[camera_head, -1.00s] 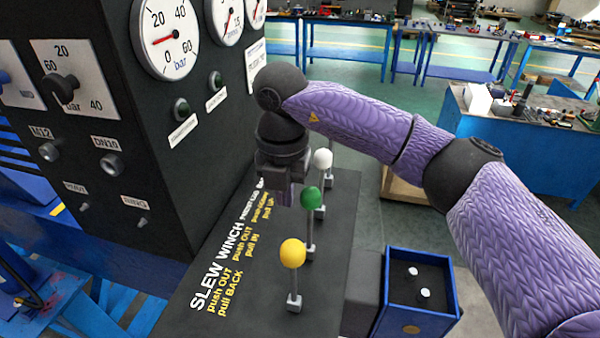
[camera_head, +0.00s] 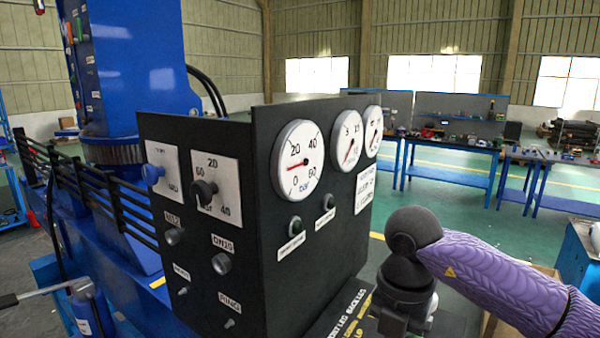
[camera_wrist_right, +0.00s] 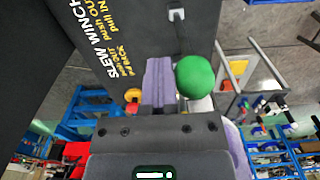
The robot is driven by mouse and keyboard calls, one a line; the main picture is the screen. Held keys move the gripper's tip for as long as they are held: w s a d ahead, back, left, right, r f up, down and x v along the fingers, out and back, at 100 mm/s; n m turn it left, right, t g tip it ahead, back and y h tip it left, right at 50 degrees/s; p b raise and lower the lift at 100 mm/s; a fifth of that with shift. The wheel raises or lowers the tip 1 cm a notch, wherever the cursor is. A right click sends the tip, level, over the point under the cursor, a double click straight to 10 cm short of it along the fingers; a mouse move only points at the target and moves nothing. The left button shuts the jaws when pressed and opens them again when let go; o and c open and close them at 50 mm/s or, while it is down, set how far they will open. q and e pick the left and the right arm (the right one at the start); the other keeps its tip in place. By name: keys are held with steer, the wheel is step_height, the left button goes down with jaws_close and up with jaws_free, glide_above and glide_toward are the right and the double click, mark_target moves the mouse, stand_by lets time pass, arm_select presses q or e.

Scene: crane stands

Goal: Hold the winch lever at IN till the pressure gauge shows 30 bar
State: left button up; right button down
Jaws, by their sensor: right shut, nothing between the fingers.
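The winch lever has a green ball knob (camera_wrist_right: 195,77), seen in the right wrist view beside the lettered panel (camera_wrist_right: 95,35). My right gripper (camera_wrist_right: 160,80) is shut and empty, its fingers just left of the green knob; I cannot tell whether they touch it. In the head view my right gripper (camera_head: 402,305) is at the bottom, its fingertips out of frame and the green knob not visible. The pressure gauge (camera_head: 297,160), marked 0 to 60 bar, has its red needle between 0 and 20, at roughly 10. My left gripper is not in view.
An orange-yellow knob (camera_wrist_right: 133,95) shows beyond my fingers in the wrist view. The black cabinet (camera_head: 245,240) with gauges and knobs stands left of my right arm. Blue workbenches (camera_head: 450,165) stand farther back across open green floor.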

steer(key=shift+s+d, duration=0.35)
steer(key=shift+d, duration=0.15)
steer(key=w+a+r+p, duration=0.2)
steer(key=a+r+p, duration=0.1)
steer(key=r+p, duration=0.4)
step_height(320, 180, up, 3)
steer(key=shift+p, duration=0.3)
